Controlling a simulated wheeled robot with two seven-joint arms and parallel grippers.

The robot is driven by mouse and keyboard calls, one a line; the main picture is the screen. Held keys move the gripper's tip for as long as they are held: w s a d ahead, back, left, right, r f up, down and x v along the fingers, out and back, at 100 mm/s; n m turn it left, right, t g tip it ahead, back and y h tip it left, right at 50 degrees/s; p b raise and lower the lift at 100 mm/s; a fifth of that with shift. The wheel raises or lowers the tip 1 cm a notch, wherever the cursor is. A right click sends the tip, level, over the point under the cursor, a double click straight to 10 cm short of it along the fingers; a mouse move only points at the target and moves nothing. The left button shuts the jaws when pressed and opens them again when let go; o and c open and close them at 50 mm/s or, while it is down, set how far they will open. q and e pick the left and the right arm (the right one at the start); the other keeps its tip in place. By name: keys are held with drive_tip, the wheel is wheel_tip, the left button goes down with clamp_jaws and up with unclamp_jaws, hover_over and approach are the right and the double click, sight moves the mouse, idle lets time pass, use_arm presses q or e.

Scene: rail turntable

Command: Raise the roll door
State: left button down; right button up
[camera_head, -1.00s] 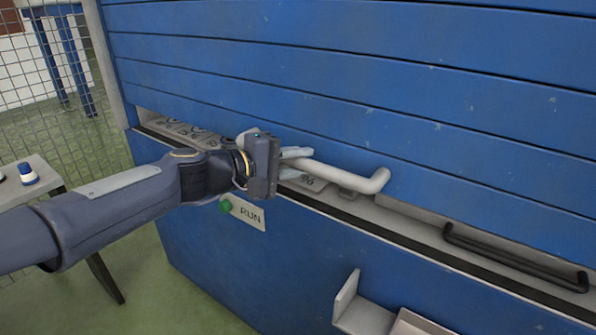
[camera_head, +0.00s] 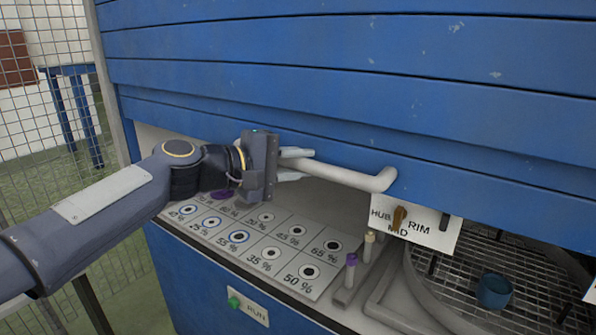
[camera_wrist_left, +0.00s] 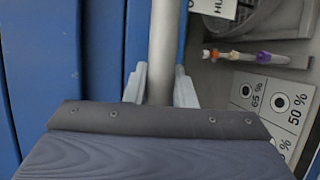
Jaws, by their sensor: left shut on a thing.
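The blue slatted roll door (camera_head: 330,60) hangs partly raised, with an opening below its lower edge. A light grey bar handle (camera_head: 350,178) runs along the door's bottom. My left gripper (camera_head: 298,165) is shut on the handle near its left part. In the left wrist view the handle (camera_wrist_left: 163,50) passes between the two light fingers (camera_wrist_left: 160,85), with the blue door (camera_wrist_left: 90,60) to the left. My right gripper is in neither view.
Inside the opening are a panel with percentage labels (camera_head: 268,252), small tubes (camera_head: 350,272), a HUB/RIM/MID sign (camera_head: 418,229) and a blue cup (camera_head: 493,291) on a grate. A RUN button (camera_head: 234,302) is on the front. A mesh fence (camera_head: 40,120) stands left.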

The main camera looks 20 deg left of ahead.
use_arm(q)
drive_tip(key=shift+r+p, duration=0.6)
drive_tip(key=shift+r, duration=0.9)
drive_tip(key=c, duration=1.2)
unclamp_jaws()
drive_tip(key=shift+f, duration=0.1)
drive_tip(key=b+v, duration=0.1)
drive_tip(key=v, duration=0.7)
